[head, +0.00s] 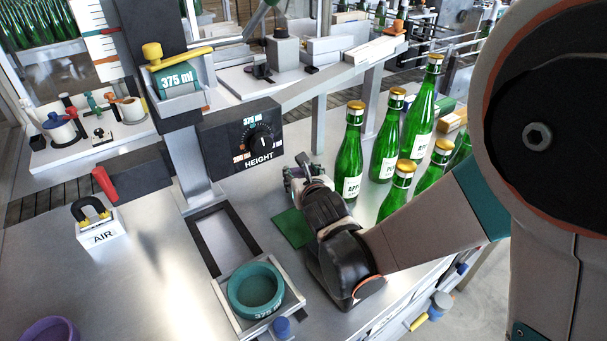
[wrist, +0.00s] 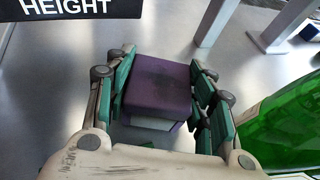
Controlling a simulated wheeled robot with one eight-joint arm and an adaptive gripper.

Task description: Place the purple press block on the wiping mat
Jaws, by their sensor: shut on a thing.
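The purple press block (wrist: 158,88) sits between the teal-padded fingers of my gripper (wrist: 163,92) in the wrist view, with a pale lower part showing under its purple top. My gripper is shut on it. In the head view my gripper (head: 300,174) is over the steel table, just beyond the green wiping mat (head: 291,229). The mat lies flat, partly covered by my wrist. The block cannot be made out in the head view. I cannot tell how high it is above the table.
Several green bottles (head: 348,160) with gold caps stand close to the right of my gripper. The height dial box (head: 240,138) is to the left. A teal ring holder (head: 257,288) and a purple round part (head: 50,331) are nearer the front.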

